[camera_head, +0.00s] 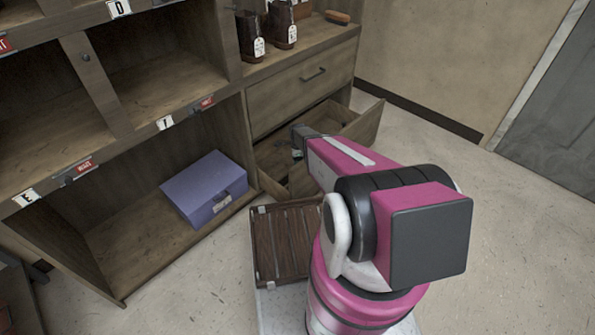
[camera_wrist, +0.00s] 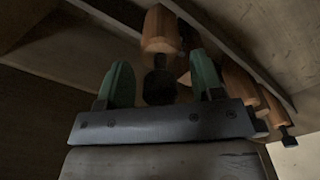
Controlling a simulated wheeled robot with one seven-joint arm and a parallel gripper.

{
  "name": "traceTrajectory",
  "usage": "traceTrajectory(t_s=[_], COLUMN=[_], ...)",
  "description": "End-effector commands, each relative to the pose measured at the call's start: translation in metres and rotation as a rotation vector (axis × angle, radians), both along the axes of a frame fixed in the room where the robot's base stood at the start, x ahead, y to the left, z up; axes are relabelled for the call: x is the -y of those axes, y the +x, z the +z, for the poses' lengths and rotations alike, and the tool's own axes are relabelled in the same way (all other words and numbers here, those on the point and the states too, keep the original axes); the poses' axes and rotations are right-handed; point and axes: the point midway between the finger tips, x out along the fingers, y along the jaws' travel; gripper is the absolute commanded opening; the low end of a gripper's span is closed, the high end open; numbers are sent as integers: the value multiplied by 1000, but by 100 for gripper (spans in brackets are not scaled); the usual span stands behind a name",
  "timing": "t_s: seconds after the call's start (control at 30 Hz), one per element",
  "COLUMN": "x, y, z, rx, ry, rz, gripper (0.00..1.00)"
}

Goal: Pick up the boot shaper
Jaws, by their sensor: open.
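My gripper (camera_wrist: 161,66) is open, with its two green fingers apart. In the head view my gripper (camera_head: 297,153) is down in the open lower drawer, mostly hidden by my arm. In the wrist view a wooden piece with a dark block-like end (camera_wrist: 160,30), which looks like a boot shaper, lies ahead with its dark end between the fingers. I cannot tell whether a finger touches it. More such wooden pieces (camera_wrist: 239,82) lie to the right of the fingers. The head view does not show them clearly.
The open drawer (camera_head: 367,124) has walls close around my gripper. A closed drawer (camera_head: 300,88) is above it. A purple box (camera_head: 205,188) sits on the lower shelf at left. A slatted wooden tray (camera_head: 285,243) is beside my arm. Dark boots (camera_head: 284,25) stand on top.

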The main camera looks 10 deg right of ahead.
Motion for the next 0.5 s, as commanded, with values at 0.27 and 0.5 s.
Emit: traceTrajectory(t_s=[0.27,0.5], x=[0,0], y=[0,0], z=[-4,-3], rx=[0,1], ry=[0,0], rz=[0,0], gripper=[54,0])
